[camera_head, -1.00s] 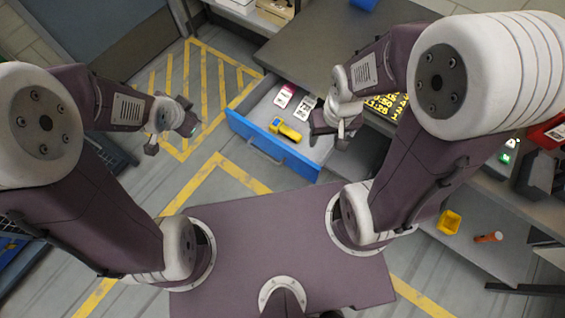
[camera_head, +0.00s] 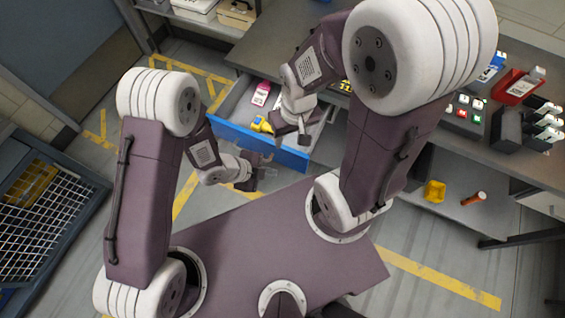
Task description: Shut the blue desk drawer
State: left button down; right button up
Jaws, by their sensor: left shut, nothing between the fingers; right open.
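The blue desk drawer (camera_head: 228,136) stands pulled out from under the grey desktop. Its blue front faces my base. Inside lie a pink-and-white item (camera_head: 261,93) and a yellow item (camera_head: 262,124); part of the inside is hidden by my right arm. My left gripper (camera_head: 268,172) is shut and empty, just on the near side of the drawer front, around its middle; I cannot tell whether it touches. My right gripper (camera_head: 304,138) is open and appears over the right part of the drawer; its height above it is unclear.
The desktop (camera_head: 270,45) carries a red box (camera_head: 518,88), a button panel (camera_head: 464,110) and several white-capped items at the right. A lower shelf holds a yellow bin (camera_head: 434,191) and an orange cylinder (camera_head: 473,198). A mesh-sided cart (camera_head: 40,215) stands at left.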

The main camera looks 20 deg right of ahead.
aim_at(291, 163)
pick_arm(q)
jog(key=w+d+f, duration=0.1)
jog(key=d, duration=0.1)
jog(key=w+d+f, duration=0.1)
jog(key=d+f, duration=0.1)
jog(key=d, duration=0.1)
jog(key=shift+w+d+f+p, duration=0.25)
jog(key=shift+w+d+p, duration=0.05)
jog(key=shift+w+d, duration=0.1)
pick_arm(e)
jog(key=shift+r, duration=0.25)
jog(key=shift+w+d, duration=0.1)
